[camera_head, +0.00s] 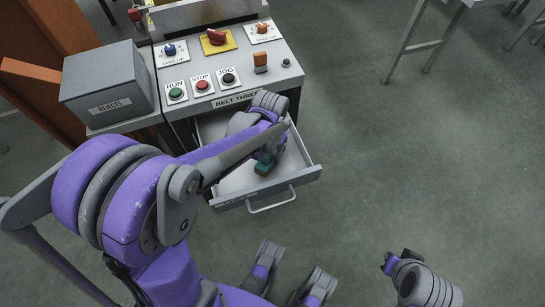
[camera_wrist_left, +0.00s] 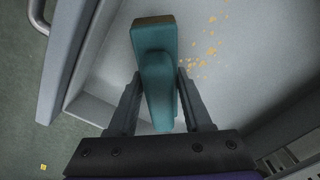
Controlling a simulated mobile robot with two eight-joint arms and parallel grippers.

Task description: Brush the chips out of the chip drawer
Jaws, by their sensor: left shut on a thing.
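The grey chip drawer (camera_head: 305,176) is pulled out beneath the control console; its pale floor (camera_wrist_left: 253,50) fills much of the left wrist view. My left gripper (camera_head: 268,155) is inside the drawer, shut on a teal brush (camera_head: 263,168). In the left wrist view the brush (camera_wrist_left: 155,45) is between my left gripper's fingers (camera_wrist_left: 157,85), with a brown edge at its far end. Scattered yellow-orange chips (camera_wrist_left: 208,52) lie on the drawer floor to the right of the brush. My right gripper (camera_head: 388,262) is low at the right over the floor; its jaws are unclear.
The drawer's handle (camera_head: 272,203) faces the open floor. The console (camera_head: 222,75) with buttons and knobs stands behind, with a grey box (camera_head: 108,85) at its left. A small yellow bit (camera_wrist_left: 43,167) is on the green floor (camera_head: 400,150), which is clear at right.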

